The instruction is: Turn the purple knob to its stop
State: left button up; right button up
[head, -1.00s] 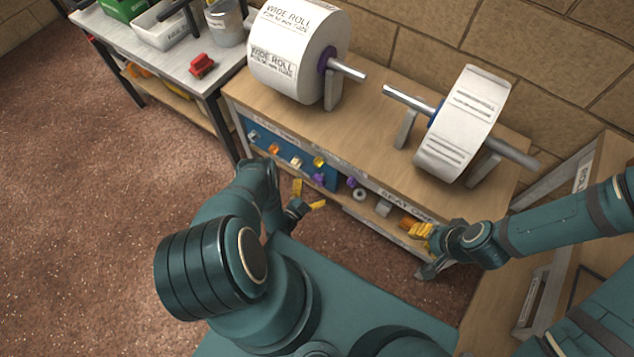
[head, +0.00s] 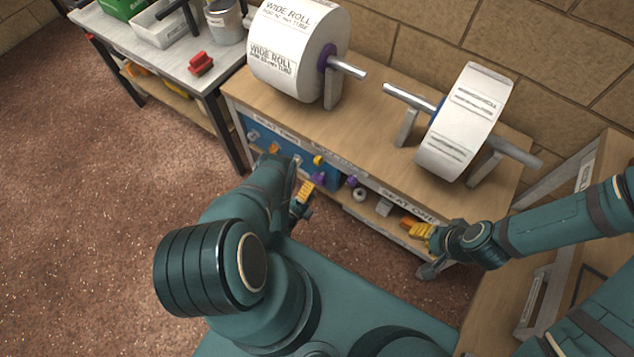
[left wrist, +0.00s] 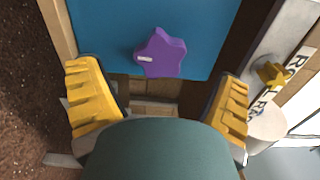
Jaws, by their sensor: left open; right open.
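The purple star-shaped knob (left wrist: 165,55) with a white mark sits on the blue panel (left wrist: 105,40) in the left wrist view. In the head view the knob (head: 318,178) is low on the right part of the panel. My left gripper (left wrist: 157,78) is open, with one yellow finger on each side below the knob; no finger touches it. In the head view my left gripper (head: 304,194) is just in front of the panel. My right gripper (head: 424,232) is at the right end of the bench shelf, with no held object visible.
Other small knobs, one yellow (head: 318,160), share the panel. A wide paper roll (head: 290,50) and a narrower roll (head: 464,120) stand on the bench top.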

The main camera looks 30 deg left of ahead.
aim_at(317, 181)
pick_arm(q)
jog(key=shift+w, duration=0.15)
dwell(0.3)
jog(key=shift+w+d, duration=0.15)
jog(key=shift+w, duration=1.7)
jog(key=c, duration=1.2)
jog(key=o, duration=1.2)
jog(key=shift+s, duration=0.1)
